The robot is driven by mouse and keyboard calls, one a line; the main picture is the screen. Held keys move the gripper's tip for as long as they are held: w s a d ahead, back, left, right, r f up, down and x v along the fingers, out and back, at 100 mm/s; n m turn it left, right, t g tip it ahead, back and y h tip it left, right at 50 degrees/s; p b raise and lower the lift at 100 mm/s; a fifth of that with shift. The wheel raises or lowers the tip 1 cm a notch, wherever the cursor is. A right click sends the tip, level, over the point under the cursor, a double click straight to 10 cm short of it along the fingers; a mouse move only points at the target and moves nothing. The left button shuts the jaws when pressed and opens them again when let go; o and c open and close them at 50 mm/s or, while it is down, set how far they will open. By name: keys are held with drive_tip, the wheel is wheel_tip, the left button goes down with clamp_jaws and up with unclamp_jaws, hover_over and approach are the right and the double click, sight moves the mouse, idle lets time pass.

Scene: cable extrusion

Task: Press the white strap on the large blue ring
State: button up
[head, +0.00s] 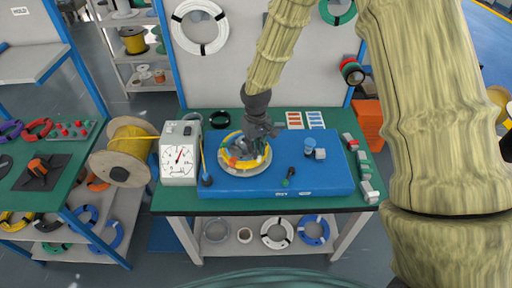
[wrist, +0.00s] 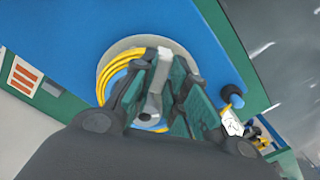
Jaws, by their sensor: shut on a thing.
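A coil of yellow cable (wrist: 112,76) lies on a round pale plate (wrist: 128,44) in the wrist view. A blue edge shows inside the coil, mostly hidden by my fingers. In the head view the plate (head: 263,168) sits on the blue bench unit (head: 310,182). My gripper (head: 248,151) is over the plate, pointing down. In the wrist view my gripper (wrist: 164,92) has its green-padded fingers around a pale strip, seemingly the white strap (wrist: 164,67), at the coil's edge. The fingertips are partly hidden.
A dial gauge (head: 179,160) stands left of the blue unit, beside a yellow cable spool (head: 128,150). A small blue-topped part (head: 310,147) and a dark green-tipped part (head: 289,177) are on the unit. Small blocks (head: 364,172) line the right edge. A blue coil (head: 313,230) lies on the lower shelf.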

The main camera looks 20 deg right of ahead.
drive_tip(key=shift+f+b, duration=0.45)
drive_tip(key=shift+f, duration=0.6)
drive_tip(key=shift+f, duration=0.75)
idle(1.5)
drive_tip(key=o, duration=0.9)
drive_tip(key=shift+c, duration=0.2)
drive_tip(key=shift+r, duration=0.15)
drive_tip(key=shift+r+p, duration=2.8)
drive_tip(key=shift+r, duration=1.1)
